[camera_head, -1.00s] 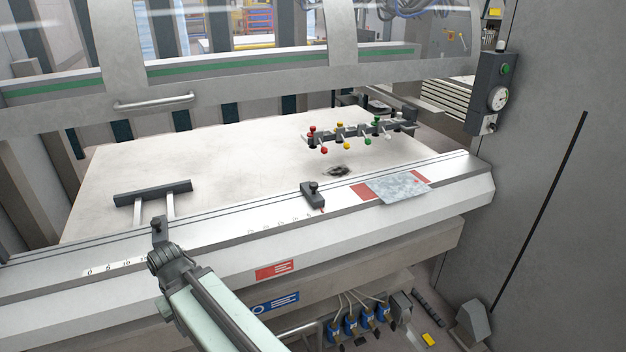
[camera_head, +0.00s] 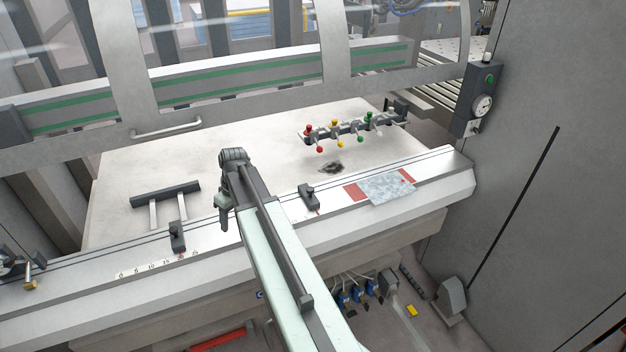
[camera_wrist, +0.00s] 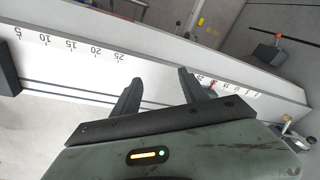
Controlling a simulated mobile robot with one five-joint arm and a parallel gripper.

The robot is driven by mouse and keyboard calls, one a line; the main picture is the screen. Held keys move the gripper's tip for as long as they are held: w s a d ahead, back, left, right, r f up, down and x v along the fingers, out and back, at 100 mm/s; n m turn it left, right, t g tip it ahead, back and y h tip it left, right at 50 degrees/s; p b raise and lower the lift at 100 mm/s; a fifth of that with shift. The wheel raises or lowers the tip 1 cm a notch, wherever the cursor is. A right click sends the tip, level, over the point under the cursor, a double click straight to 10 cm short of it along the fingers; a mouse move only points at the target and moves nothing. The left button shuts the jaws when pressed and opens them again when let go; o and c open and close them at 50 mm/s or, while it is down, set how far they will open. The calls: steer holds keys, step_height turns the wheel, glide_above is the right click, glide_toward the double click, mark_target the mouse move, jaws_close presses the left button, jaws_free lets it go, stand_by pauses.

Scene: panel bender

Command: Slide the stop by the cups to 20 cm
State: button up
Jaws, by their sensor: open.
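The stop by the cups (camera_head: 309,195) is a small dark block with a knob, on the front rail below the rack of cups with coloured knobs (camera_head: 352,130). A dark block at the left edge of the wrist view (camera_wrist: 8,70), partly cut off, appears to be this stop, close to the 5 of its scale (camera_wrist: 75,47). Its exact reading cannot be told. My gripper (camera_head: 222,222) points down over the rail, left of this stop. In the wrist view my gripper (camera_wrist: 160,82) is open and empty, with rail between its fingers.
Another stop (camera_head: 177,237) stands left of my gripper on its own scale (camera_head: 150,268). A T-shaped dark bar (camera_head: 165,193) lies behind it. A grey sheet on red patches (camera_head: 388,187) lies right of the cups' stop. The rail between the stops looks clear.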

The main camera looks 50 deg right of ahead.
steer(key=d+n+t, duration=0.1)
steer(key=d, duration=1.5)
steer(key=n+t, duration=0.2)
glide_toward(311, 189)
steer(key=shift+g, duration=0.3)
steer(key=b+x, duration=0.7)
steer(key=x, duration=0.1)
steer(key=shift+w+f, duration=0.1)
steer(key=shift+w, duration=0.1)
steer(key=shift+w+f, duration=0.2)
steer(key=shift+f, duration=0.1)
steer(key=shift+r, duration=0.1)
jaws_close()
